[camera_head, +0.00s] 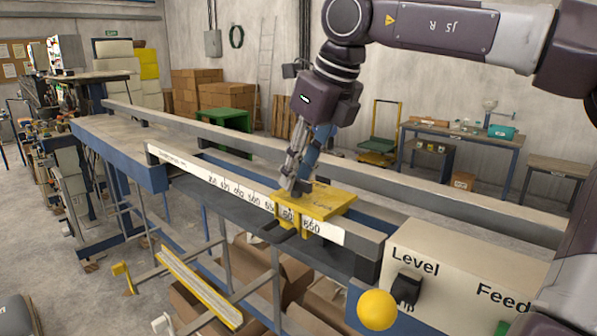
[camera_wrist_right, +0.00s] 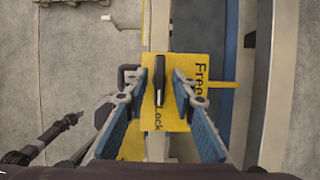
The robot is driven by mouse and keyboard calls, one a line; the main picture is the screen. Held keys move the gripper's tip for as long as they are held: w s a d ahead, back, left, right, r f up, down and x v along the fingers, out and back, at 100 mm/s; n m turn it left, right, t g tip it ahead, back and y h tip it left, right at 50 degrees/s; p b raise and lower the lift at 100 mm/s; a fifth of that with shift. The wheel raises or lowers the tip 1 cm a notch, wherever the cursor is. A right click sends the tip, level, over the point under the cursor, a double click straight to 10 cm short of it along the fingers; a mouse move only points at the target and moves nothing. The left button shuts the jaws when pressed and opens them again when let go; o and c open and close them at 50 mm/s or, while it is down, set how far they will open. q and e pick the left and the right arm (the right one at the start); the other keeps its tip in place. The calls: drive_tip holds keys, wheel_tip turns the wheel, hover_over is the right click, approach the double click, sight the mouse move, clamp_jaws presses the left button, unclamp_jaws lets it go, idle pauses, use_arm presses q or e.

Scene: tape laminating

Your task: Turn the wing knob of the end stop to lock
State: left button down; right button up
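The yellow end stop (camera_head: 335,203) sits on the beam with the number scale. In the right wrist view, the yellow plate (camera_wrist_right: 201,112) of the end stop reads "Free" along its right side and "Lock" near its lower middle. The black wing knob (camera_wrist_right: 159,76) stands on this plate, its long side running up and down the picture. My right gripper (camera_wrist_right: 158,84) is open, with one finger on each side of the knob and a visible gap on both sides. In the head view, my right gripper (camera_head: 292,188) points down at the end stop and hides the knob. My left gripper is not in view.
The scale beam (camera_head: 230,188) runs from the machine's left to the control box (camera_head: 450,285) marked "Level" and "Feed". A yellow ball-shaped knob (camera_head: 377,309) is in front of that box. A long rail (camera_head: 440,205) runs behind the end stop.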

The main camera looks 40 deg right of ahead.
drive_tip(key=v, duration=1.2)
idle(0.6)
